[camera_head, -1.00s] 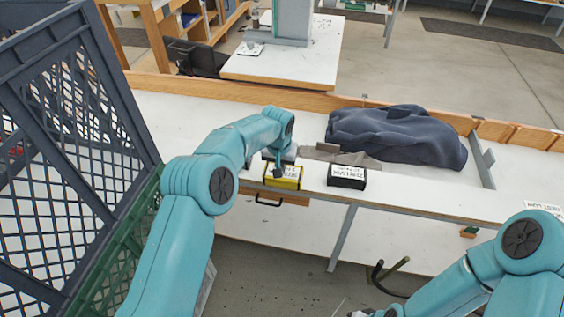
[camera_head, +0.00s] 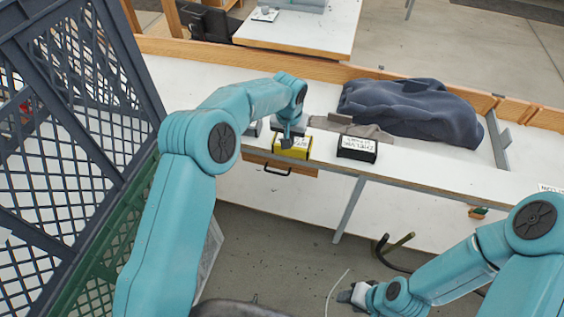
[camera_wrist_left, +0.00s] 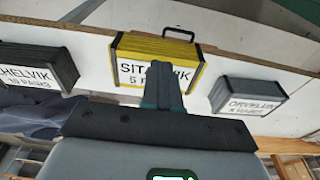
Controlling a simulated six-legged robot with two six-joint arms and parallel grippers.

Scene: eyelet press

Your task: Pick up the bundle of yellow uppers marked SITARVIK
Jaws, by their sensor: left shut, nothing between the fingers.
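The bundle of yellow uppers (camera_head: 293,151) lies near the front edge of the white bench, with dark bands and a white label. In the left wrist view the yellow bundle (camera_wrist_left: 138,45) carries a label that reads SITARVIK, partly hidden by my fingers. My left gripper (camera_head: 287,142) is shut and empty, its fingertips in front of the bundle's label side. The shut fingers also show in the left wrist view (camera_wrist_left: 163,75); I cannot tell whether they touch the bundle. My right gripper (camera_head: 347,295) is low at the bottom, away from the bench; its jaw state is unclear.
A black bundle (camera_head: 357,149) stands to the right of the yellow one. A grey bundle labelled ORVELUN (camera_wrist_left: 246,94) is on the other side. A dark cloth heap (camera_head: 410,110) lies behind on the bench. A dark crate (camera_head: 70,110) stands at left above a green one (camera_head: 105,252).

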